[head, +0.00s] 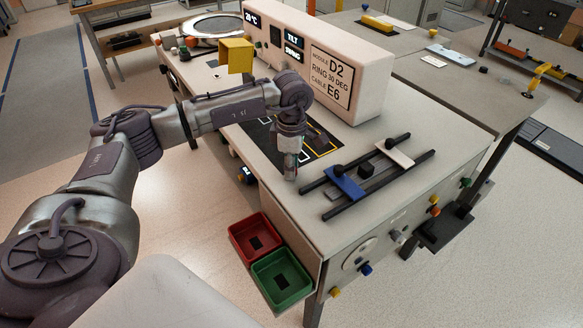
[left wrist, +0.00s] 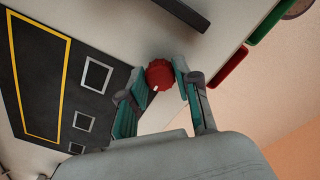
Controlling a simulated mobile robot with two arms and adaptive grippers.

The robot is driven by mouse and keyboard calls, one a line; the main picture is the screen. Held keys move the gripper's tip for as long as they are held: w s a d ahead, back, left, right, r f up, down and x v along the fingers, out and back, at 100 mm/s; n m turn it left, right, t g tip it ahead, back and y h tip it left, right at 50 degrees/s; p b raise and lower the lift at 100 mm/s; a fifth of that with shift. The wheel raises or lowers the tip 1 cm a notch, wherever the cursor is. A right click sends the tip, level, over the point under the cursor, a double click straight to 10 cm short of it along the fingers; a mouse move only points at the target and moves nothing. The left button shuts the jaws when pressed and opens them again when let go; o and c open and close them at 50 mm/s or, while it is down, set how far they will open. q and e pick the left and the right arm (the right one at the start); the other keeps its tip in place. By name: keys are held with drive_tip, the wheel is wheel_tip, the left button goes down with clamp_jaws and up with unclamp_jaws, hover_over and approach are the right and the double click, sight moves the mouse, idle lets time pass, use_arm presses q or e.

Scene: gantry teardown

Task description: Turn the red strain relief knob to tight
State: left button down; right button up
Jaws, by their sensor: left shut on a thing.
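The red knob (left wrist: 160,75) shows in the left wrist view, round with a ridged edge and a small white mark on the side toward my gripper's palm. It sits by the pale bench top's front edge. My left gripper (left wrist: 160,72) has its two teal fingers on either side of the knob, closed on it. In the head view my left gripper (head: 290,167) points down at the front of the bench, and I cannot make out the knob there. My right gripper is in neither view.
A dark mat (head: 262,132) with outlined squares lies beside my left gripper. Black rails (head: 393,182) with a blue block (head: 345,185) are to its right. Red (head: 238,250) and green (head: 305,292) bins hang below the front edge. A white labelled box (head: 365,65) stands behind.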

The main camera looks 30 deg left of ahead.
use_arm(q)
drive_tip(key=shift+r, duration=0.1)
idle(0.5)
drive_tip(key=c, duration=0.8)
unclamp_jaws()
wheel_tip(320, 180, up, 12)
drive_tip(key=shift+f, duration=0.1)
